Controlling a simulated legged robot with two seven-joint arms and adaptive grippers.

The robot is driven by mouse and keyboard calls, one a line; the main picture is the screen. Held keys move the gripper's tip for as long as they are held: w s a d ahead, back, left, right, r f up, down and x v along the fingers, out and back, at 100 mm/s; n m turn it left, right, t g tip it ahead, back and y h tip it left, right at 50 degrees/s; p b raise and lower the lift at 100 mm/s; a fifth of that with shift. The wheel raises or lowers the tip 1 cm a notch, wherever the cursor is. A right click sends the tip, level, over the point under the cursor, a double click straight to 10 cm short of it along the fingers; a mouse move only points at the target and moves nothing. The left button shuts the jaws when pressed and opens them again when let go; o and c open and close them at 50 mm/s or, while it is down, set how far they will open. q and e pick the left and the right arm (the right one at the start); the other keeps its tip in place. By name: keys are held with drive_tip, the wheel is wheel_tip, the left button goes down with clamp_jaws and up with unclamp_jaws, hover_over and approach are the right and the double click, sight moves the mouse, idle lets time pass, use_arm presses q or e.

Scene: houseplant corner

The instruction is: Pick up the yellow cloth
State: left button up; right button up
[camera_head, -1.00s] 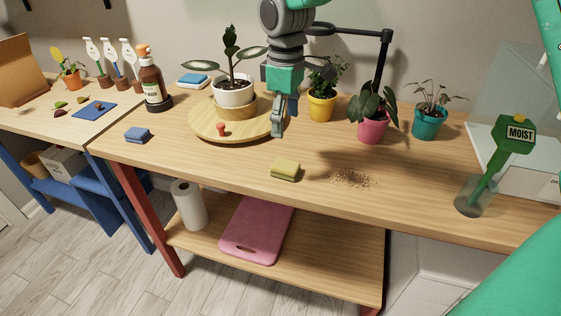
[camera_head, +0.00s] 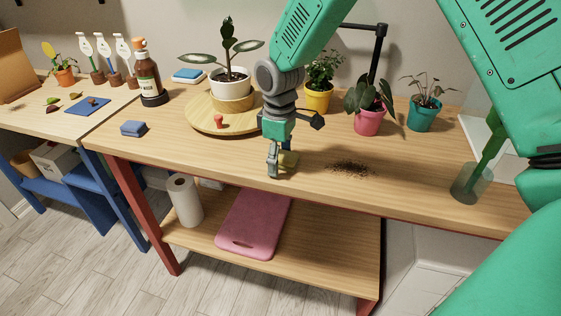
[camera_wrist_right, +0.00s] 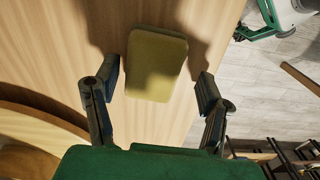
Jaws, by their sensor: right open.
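The yellow cloth (camera_wrist_right: 156,65) is a folded, rounded rectangle lying on the wooden table. In the head view the yellow cloth (camera_head: 289,160) is partly hidden behind my right gripper (camera_head: 280,163). In the wrist view my right gripper (camera_wrist_right: 161,82) is open, with one finger to each side of the cloth and a gap between each finger and the cloth. Whether the fingertips touch the table cannot be told. My left gripper is not in view.
A round wooden turntable (camera_head: 198,122) with a potted plant stands behind and left. A blue cloth (camera_head: 133,128) lies left. A dark crumb patch (camera_head: 351,168) lies right. Pink (camera_head: 368,122) and teal (camera_head: 422,117) pots stand at the back right. The front left tabletop is clear.

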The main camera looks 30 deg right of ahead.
sight(285, 155)
drive_tip(key=shift+d+r, duration=0.1)
drive_tip(key=shift+s+d, duration=0.1)
drive_tip(key=shift+d, duration=0.2)
drive_tip(key=c, duration=0.8)
drive_tip(key=shift+d, duration=0.35)
drive_tip(key=shift+c, duration=1.3)
drive_tip(key=shift+d+f, duration=0.25)
drive_tip(key=shift+c, duration=0.3)
drive_tip(key=shift+a+r, duration=0.2)
drive_tip(key=shift+a, duration=0.1)
wheel_tip(285, 155, up, 9)
drive_tip(key=shift+f+p, duration=0.1)
drive_tip(key=shift+p, duration=0.55)
drive_tip(key=shift+d+r, duration=0.1)
drive_tip(key=shift+r, duration=0.3)
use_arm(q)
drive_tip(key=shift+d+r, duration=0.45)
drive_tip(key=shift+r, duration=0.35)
use_arm(e)
drive_tip(key=shift+r, duration=0.1)
